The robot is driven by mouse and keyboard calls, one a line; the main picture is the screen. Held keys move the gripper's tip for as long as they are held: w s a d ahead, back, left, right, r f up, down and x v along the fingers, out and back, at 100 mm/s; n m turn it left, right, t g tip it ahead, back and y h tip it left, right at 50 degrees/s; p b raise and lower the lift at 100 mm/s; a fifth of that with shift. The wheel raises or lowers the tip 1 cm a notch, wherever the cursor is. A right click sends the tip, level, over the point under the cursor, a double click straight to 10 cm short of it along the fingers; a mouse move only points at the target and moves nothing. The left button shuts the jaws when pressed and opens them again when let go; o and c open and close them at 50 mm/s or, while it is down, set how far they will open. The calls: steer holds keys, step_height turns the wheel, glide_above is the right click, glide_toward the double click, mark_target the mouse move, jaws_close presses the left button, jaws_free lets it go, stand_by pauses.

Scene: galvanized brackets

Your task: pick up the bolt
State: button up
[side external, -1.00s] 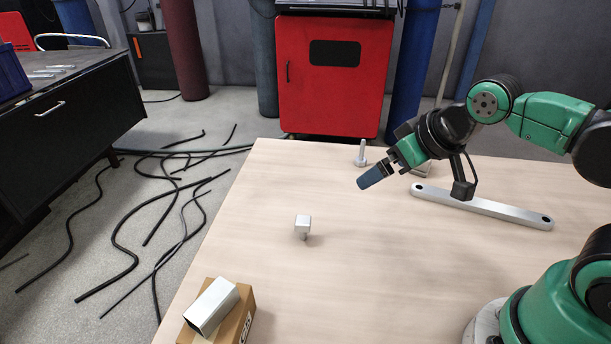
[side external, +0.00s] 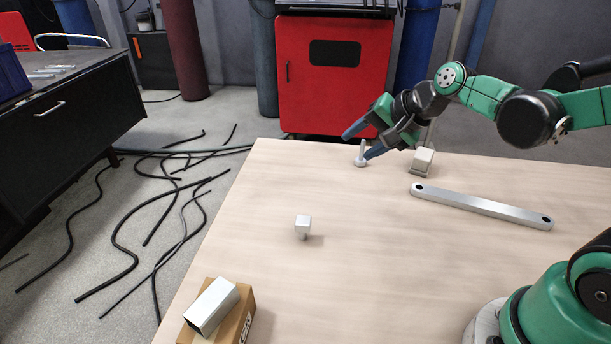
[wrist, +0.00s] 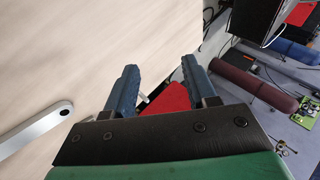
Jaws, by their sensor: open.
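The bolt (side external: 359,162) is grey metal and stands upright on its head near the back edge of the table in the side view. My gripper (side external: 356,145) is at the bolt, its two blue fingers spread apart. One finger crosses in front of part of the bolt, and the other is higher and to the left. Whether a finger touches the bolt I cannot tell.
A small metal block-like part (side external: 423,160) stands right of the bolt. A long flat bar (side external: 482,207) lies in front of it. A small square-headed part (side external: 303,225) stands mid-table. A cardboard box (side external: 240,312) with a metal tube (side external: 212,305) is at the front left.

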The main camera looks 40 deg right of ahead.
mark_target(362, 152)
steer(key=w+d+f+m+t, duration=0.1)
steer(key=w+d+f+m, duration=0.1)
steer(key=d+m, duration=0.2)
steer(key=w+d+f+m+t, duration=0.2)
steer(key=w+d+f+m, duration=0.1)
steer(key=m, duration=0.6)
steer(key=w+d+f+m+t+y, duration=0.1)
steer(key=w+d+f+m, duration=0.1)
steer(key=d+m, duration=0.3)
steer(key=shift+w+f+m+t, duration=0.1)
steer(key=shift+f+m+t, duration=0.05)
steer(key=shift+m, duration=0.4)
steer(key=shift+w+f+m+t, duration=0.1)
steer(key=shift+m+t, duration=0.05)
steer(key=shift+m, duration=0.4)
steer(key=shift+d+f+m+t, duration=0.35)
steer(key=shift+d+m, duration=0.2)
steer(key=shift+m, duration=0.25)
steer(key=shift+x, duration=2.75)
steer(key=shift+f, duration=0.1)
jaws_close()
